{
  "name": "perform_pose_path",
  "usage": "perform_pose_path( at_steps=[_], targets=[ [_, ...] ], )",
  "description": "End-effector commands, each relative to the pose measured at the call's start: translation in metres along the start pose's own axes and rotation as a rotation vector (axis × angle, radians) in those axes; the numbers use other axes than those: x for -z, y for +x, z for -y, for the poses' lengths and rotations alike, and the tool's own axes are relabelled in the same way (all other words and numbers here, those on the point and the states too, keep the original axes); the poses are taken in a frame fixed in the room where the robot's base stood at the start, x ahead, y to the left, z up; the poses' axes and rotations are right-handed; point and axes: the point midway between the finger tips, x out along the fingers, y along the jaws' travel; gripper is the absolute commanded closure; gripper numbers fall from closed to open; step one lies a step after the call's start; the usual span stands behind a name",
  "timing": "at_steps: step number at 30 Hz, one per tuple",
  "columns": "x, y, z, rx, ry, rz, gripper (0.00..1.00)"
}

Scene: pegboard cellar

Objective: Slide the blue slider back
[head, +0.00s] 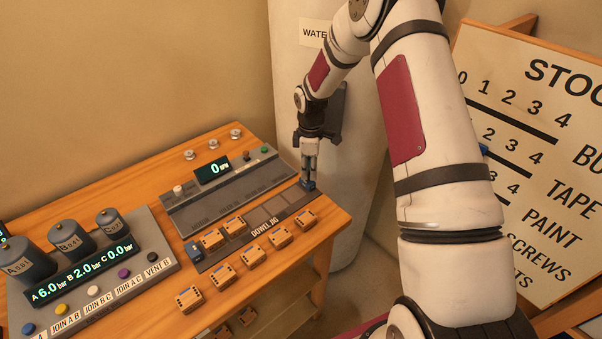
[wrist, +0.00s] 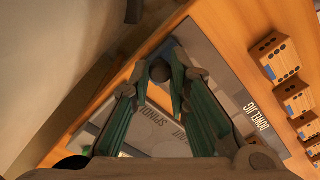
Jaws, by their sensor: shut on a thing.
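My gripper (head: 308,180) points down at the far right end of the dowel jig (head: 267,230), with its fingers closed around a small dark blue piece (head: 309,186), which looks like the blue slider. In the wrist view, the fingertips (wrist: 160,76) meet at a dark round knob (wrist: 160,70) with a patch of blue (wrist: 168,48) just beyond it. The fingers hide part of the piece. A small blue marker (head: 483,149) shows on the stock board (head: 552,130), partly behind my arm.
Several orange drilled blocks (head: 253,256) stand in front of the jig, and others lie on it. A grey panel reading 0 (head: 213,169) lies behind it. A pressure panel with cylinders (head: 70,237) stands at left. The table edge (head: 336,232) is close at right.

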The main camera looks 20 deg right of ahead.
Motion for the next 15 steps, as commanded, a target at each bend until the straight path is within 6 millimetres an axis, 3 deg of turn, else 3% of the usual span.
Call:
perform_pose_path(
  at_steps=[5,6,9,15],
  targets=[
    [-0.0033,-0.0006,-0.0029,-0.007,0.002,0.002,1.0],
    [-0.0035,-0.0007,-0.0031,-0.007,0.002,0.003,0.79],
    [-0.0038,-0.0007,-0.0032,-0.008,0.003,0.003,0.62],
    [-0.0025,-0.0005,-0.0022,-0.006,0.002,0.002,0.62]
  ],
)
